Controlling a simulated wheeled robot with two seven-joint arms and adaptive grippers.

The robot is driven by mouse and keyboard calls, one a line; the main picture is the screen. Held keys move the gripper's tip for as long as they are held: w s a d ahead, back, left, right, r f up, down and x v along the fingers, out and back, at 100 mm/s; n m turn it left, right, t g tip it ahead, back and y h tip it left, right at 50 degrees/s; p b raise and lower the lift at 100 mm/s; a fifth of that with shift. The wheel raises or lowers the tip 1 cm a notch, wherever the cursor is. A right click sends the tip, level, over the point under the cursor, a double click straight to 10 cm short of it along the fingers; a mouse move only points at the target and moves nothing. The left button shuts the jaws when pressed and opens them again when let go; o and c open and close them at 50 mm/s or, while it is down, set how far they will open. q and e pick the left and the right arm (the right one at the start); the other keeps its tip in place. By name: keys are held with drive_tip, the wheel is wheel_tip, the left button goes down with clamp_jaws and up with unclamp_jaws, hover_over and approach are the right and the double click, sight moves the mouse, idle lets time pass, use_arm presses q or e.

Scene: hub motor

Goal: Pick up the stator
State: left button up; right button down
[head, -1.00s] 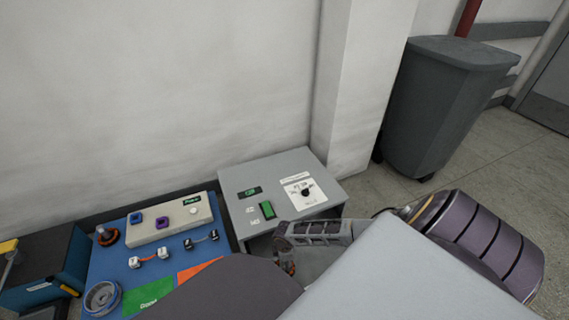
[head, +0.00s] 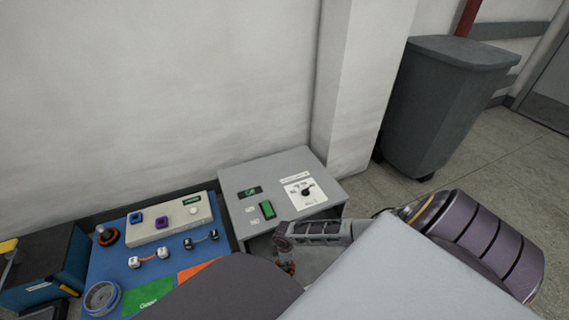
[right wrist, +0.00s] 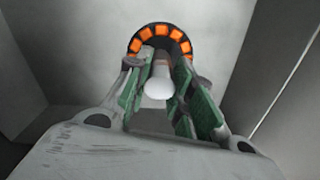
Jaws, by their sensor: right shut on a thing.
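The stator (right wrist: 160,38) shows in the right wrist view as a dark ring with orange segments and a pale shaft (right wrist: 159,82). My right gripper (right wrist: 160,75) is shut on it, with green-padded fingers on both sides of the pale shaft. In the head view the right gripper (head: 286,262) is at the front of the grey test box (head: 265,180), and only a small orange bit of the stator shows there. My own arm hides much of that area. I cannot tell whether the stator touches the surface behind it. My left gripper is not in view.
A blue mat (head: 110,262) holds a beige control box (head: 165,222), white connectors, a grey ring (head: 101,297), green and orange patches, and a dark round part with an orange rim (head: 107,236). A wall stands behind. A grey bin (head: 440,110) stands at right.

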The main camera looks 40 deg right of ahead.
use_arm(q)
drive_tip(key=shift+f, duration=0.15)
use_arm(e)
drive_tip(key=shift+r, duration=0.1)
drive_tip(key=shift+r, duration=0.1)
